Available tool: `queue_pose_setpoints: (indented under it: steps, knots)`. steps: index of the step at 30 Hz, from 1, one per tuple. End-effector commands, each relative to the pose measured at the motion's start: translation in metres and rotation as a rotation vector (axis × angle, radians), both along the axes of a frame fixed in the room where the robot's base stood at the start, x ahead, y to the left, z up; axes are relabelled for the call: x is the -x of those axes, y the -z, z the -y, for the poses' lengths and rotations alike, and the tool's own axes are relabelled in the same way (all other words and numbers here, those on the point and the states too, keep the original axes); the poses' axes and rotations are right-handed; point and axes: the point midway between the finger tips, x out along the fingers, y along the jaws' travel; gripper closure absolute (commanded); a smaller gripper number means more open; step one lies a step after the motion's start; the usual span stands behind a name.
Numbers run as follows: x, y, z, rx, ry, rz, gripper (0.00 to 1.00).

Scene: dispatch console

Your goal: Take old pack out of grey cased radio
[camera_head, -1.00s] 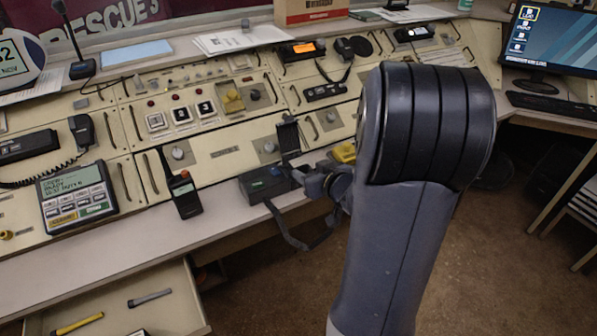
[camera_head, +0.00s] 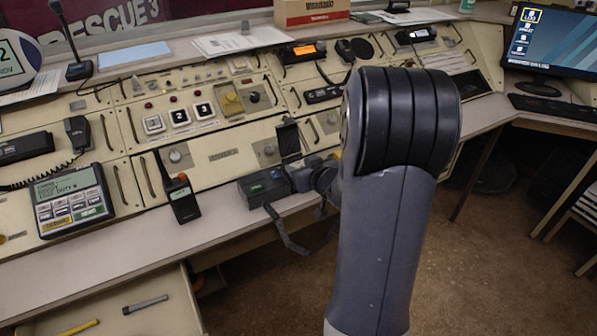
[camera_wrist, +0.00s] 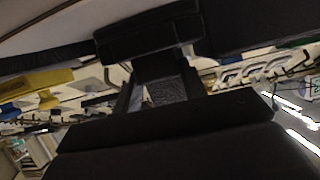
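The grey cased radio (camera_head: 262,188) is a dark grey box on the front edge of the console desk in the head view. Its flap (camera_head: 289,138) stands upright at the back, and a strap (camera_head: 284,235) hangs over the desk edge. My gripper (camera_head: 300,176) is at the right end of the case, partly hidden behind my arm. I cannot tell if it touches the case. The wrist view shows dark, close shapes around a grey textured surface (camera_wrist: 165,91). I cannot make out the old pack, nor whether the fingers hold anything.
A handheld radio (camera_head: 182,198) with an orange top stands left of the case. A keypad unit (camera_head: 74,200) is further left. The console panel (camera_head: 222,155) rises behind. An open drawer (camera_head: 150,315) at lower left holds a grey and a yellow item.

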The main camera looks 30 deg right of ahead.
Motion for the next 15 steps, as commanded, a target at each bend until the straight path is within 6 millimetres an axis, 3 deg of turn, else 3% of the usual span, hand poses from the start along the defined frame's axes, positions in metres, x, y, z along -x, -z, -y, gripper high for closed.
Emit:
queue_pose_setpoints:
  steps: [5,11,15]
  knots:
    - [0.0,0.0,0.0,0.0,0.0,0.0,0.86]
    - [0.0,-0.001,0.0,0.0,0.0,0.001,0.87]
    - [0.0,-0.013,0.0,0.002,-0.001,0.004,0.87]
